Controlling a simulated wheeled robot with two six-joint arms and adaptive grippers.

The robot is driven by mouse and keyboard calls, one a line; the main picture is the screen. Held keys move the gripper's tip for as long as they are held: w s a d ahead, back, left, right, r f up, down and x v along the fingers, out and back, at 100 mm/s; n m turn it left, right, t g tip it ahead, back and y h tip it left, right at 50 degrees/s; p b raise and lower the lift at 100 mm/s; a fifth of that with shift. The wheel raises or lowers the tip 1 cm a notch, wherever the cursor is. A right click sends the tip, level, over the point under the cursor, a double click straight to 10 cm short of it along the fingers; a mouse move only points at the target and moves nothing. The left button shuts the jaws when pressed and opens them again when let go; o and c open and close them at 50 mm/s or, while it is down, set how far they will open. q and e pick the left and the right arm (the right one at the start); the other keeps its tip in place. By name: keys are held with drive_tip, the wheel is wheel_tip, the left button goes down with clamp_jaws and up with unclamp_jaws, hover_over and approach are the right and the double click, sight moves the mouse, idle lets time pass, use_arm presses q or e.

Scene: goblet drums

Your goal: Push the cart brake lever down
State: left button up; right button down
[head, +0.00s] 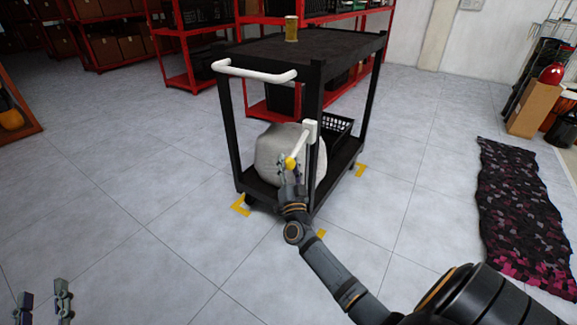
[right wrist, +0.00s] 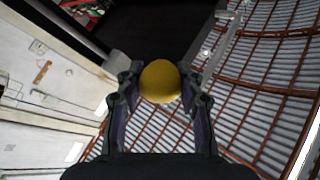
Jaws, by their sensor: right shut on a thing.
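The black cart (head: 334,48) stands in the middle of the head view. Its brake lever (head: 304,141) is a white bar running from a white bracket on the near corner post down to a yellow knob (head: 290,163). My right gripper (head: 290,171) is at the knob, and in the right wrist view its fingers are shut on the yellow knob (right wrist: 160,82). The lever slopes downward toward the knob. My left gripper (head: 44,300) is at the bottom left corner, apart from the cart, with a gap between its fingers and nothing in it.
A white handle (head: 255,72) juts from the cart's near end. A grey rounded object (head: 275,157) and a black basket (head: 338,126) sit on the lower shelf, a brass-coloured can (head: 291,28) on top. Yellow marks lie around the wheels. A dark rug (head: 520,205) lies right. The left floor is clear.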

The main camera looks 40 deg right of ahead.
drive_tip(key=shift+f, duration=0.1)
drive_tip(key=c, duration=0.8)
unclamp_jaws()
drive_tip(key=v, duration=1.2)
